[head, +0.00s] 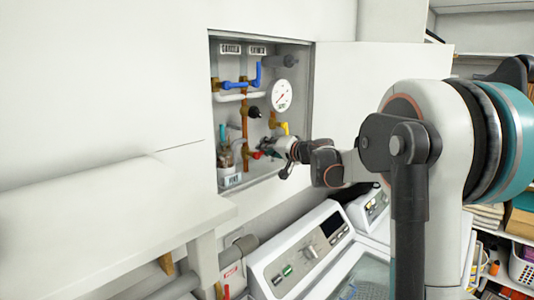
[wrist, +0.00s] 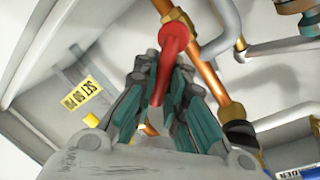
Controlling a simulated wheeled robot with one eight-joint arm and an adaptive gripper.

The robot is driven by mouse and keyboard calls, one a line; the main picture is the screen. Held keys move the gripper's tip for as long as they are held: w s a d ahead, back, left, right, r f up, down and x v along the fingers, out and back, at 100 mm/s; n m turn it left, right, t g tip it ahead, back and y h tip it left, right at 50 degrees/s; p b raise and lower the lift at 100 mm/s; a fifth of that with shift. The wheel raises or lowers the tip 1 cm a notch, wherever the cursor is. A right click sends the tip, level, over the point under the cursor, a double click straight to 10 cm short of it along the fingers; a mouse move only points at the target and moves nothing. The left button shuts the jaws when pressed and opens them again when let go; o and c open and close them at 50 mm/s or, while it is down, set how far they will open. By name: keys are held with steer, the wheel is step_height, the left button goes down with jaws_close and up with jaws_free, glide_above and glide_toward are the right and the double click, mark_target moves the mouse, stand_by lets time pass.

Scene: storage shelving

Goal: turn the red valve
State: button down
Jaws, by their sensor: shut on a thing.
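The red valve (head: 257,155) sits low in the open wall cabinet, on a copper pipe. In the wrist view its red lever (wrist: 172,48) runs from a brass fitting down between my fingers. My gripper (head: 268,152) reaches into the cabinet from the right. In the wrist view my gripper (wrist: 164,88) has its teal-padded fingers on both sides of the lever, shut on it. The lever's lower end is partly hidden between the fingers.
The cabinet (head: 211,110) also holds blue levers (head: 240,84), a round gauge (head: 281,96), a yellow lever (head: 285,128) and several pipes. Its open door (head: 345,90) stands to the right. White machines (head: 300,245) stand below, and a white counter (head: 110,205) is at left.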

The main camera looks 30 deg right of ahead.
steer(key=n, duration=0.1)
steer(key=a+n+b, duration=0.1)
steer(key=n+t, duration=0.1)
steer(key=n, duration=0.1)
steer(key=shift+s+a+r+h, duration=0.25)
steer(key=shift+s+r+h, duration=0.05)
steer(key=shift+r, duration=0.05)
steer(key=n, duration=0.1)
steer(key=a+n+b, duration=0.1)
steer(key=n, duration=0.1)
steer(key=n+t+b, duration=0.1)
steer(key=n, duration=0.1)
steer(key=shift+s+a+r, duration=0.25)
steer(key=shift+s+a, duration=0.1)
steer(key=c, duration=1.6)
jaws_free()
steer(key=shift+r, duration=0.1)
steer(key=shift+c, duration=0.2)
steer(key=s+d, duration=0.1)
steer(key=s, duration=1.1)
steer(key=shift+d, duration=0.4)
